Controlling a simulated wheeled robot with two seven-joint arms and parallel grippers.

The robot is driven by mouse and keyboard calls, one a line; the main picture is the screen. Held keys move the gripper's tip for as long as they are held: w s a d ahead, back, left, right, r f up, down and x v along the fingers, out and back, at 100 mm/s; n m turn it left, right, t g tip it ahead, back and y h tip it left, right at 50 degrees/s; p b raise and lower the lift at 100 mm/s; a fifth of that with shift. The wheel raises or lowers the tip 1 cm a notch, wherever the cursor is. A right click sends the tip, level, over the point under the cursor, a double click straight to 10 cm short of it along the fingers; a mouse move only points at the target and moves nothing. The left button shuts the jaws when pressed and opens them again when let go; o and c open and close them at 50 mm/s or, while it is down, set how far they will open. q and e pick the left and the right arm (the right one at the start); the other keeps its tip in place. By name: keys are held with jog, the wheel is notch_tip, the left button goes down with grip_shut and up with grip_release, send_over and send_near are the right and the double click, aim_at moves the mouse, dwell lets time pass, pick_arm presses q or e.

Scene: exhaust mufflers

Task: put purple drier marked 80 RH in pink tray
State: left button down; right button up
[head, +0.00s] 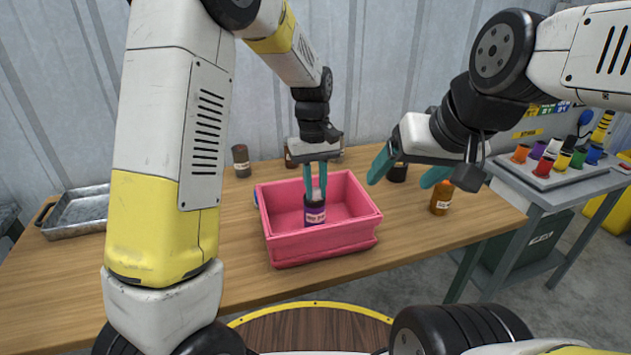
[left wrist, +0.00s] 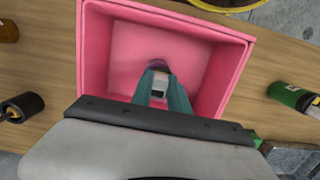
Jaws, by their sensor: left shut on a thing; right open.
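The purple drier (head: 315,212) is a small upright cylinder with a light label, too small to read here. It is inside the pink tray (head: 325,247), near the middle; I cannot tell whether its base touches the tray floor. My left gripper (head: 316,190) points down and its teal fingers are shut on the drier's top. In the left wrist view the gripper (left wrist: 162,92) hides most of the purple drier (left wrist: 158,66), inside the pink tray (left wrist: 195,62). My right gripper (head: 404,180) is open and empty, above the table to the right of the tray.
An orange bottle (head: 441,198) and a dark cylinder (head: 398,172) stand right of the tray. A dark brown container (head: 241,161) stands behind left. A metal tray (head: 80,212) lies at far left. A side table (head: 540,186) at right holds several coloured containers.

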pick_arm(q)
jog(key=shift+f, duration=0.75)
jog(key=c, duration=1.3)
grip_release()
notch_tip(320, 180, up, 12)
jog(key=w+f, duration=0.1)
jog(key=s+a+r+t+h, duration=0.1)
jog(key=s+a+r, duration=0.2)
jog(key=a+r, duration=0.2)
jog(key=s+a+m+t, duration=0.1)
jog(key=s+a+t, duration=0.1)
jog(key=s, duration=0.3)
jog(key=s+a+r+m+t, duration=0.1)
jog(key=s+a+t, duration=0.1)
jog(key=s+a, duration=0.2)
jog(key=s+a+m+t, duration=0.1)
jog(key=s+a+t, duration=0.1)
jog(key=s, duration=0.6)
jog(key=shift+s+a+r+m+t+h, duration=0.1)
jog(key=shift+a+r+m+t+h, duration=0.1)
jog(key=shift+a, duration=0.15)
jog(key=shift+a+r+m+t+h, duration=0.1)
jog(key=shift+a+m+h, duration=0.1)
jog(key=shift+a, duration=0.15)
